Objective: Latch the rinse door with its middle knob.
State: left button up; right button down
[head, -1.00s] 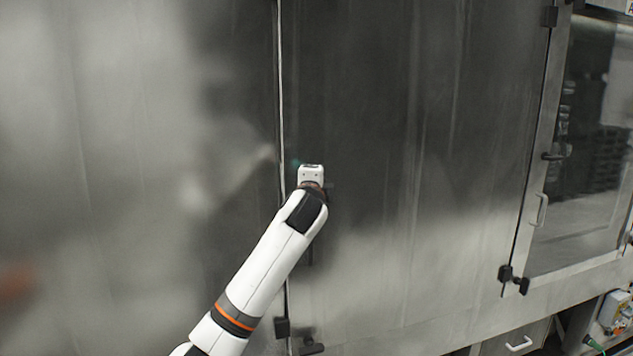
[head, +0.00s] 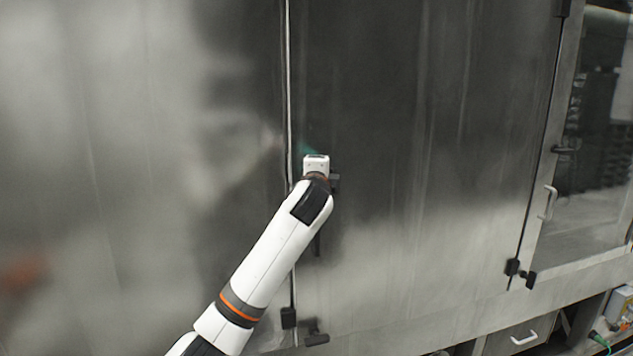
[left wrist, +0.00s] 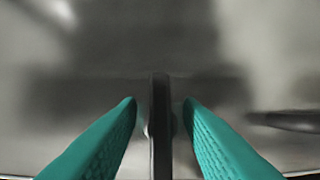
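The rinse door appears to be the large steel panel (head: 430,150) right of the vertical seam, and it looks flush with the panel to its left. My left gripper reaches the door close to this seam. In the head view my wrist hides most of it, with only a trace of teal finger (head: 309,147) showing. A dark piece of the middle knob (head: 335,182) shows beside the wrist. In the left wrist view the teal fingers (left wrist: 160,115) are open, one on each side of the black upright knob bar (left wrist: 160,135), with narrow gaps. My right gripper is out of view.
A lower black latch knob (head: 316,338) sits near the seam's bottom. A dark bar (left wrist: 288,121) juts in at the right of the left wrist view. Farther right is a windowed door with a handle (head: 549,203) and black latches (head: 521,274).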

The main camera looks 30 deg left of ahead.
pick_arm(q)
jog(key=b+v, duration=0.4)
jog(key=v, duration=0.7)
jog(key=shift+s+a, duration=0.15)
jog(key=shift+a, duration=0.1)
jog(key=shift+f, duration=0.15)
